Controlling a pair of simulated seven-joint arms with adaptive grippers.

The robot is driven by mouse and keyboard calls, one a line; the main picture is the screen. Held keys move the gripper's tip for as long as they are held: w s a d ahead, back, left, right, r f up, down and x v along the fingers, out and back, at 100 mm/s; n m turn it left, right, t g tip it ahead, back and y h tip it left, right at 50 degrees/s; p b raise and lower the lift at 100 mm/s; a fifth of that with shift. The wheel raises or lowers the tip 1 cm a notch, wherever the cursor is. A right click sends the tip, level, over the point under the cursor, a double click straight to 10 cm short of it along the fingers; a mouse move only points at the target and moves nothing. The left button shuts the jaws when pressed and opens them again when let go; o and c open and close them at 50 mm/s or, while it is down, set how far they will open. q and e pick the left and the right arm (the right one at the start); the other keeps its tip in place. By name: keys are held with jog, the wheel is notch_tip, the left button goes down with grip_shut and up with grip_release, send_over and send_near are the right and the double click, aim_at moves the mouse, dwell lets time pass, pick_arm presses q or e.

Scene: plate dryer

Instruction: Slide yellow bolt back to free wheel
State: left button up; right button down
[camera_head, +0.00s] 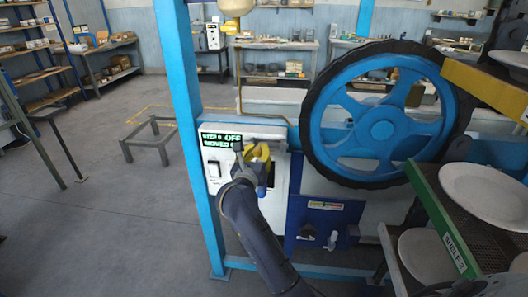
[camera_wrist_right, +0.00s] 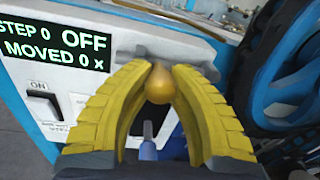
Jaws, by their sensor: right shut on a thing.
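My right gripper (camera_head: 257,153) reaches up to the front of the machine, beside the white panel. In the right wrist view its yellow fingers (camera_wrist_right: 160,70) are closed around a rounded yellow-orange bolt knob (camera_wrist_right: 160,86). The bolt's shaft is hidden, and in the head view the fingers cover the knob. The large wheel (camera_head: 382,130) has blue spokes and a black tyre, and stands to the right of the gripper. Part of it shows at the right of the wrist view (camera_wrist_right: 282,65). My left gripper is not in view.
The control panel (camera_head: 213,182) has a switch and a display (camera_head: 222,141) reading STEP 0, OFF, MOVED 0. A blue post (camera_head: 181,90) stands left of it. Plates (camera_head: 485,195) on a green-edged shelf (camera_head: 440,215) are at right. Open floor lies left.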

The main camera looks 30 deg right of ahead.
jog(key=c, duration=1.5)
grip_release()
jog(key=shift+w+a+r, duration=0.1)
jog(key=shift+a+r, duration=0.15)
jog(key=shift+a, duration=0.1)
jog(key=o, duration=0.4)
jog(key=shift+f, duration=0.1)
jog(key=shift+o, duration=0.2)
jog(key=v, duration=1.2)
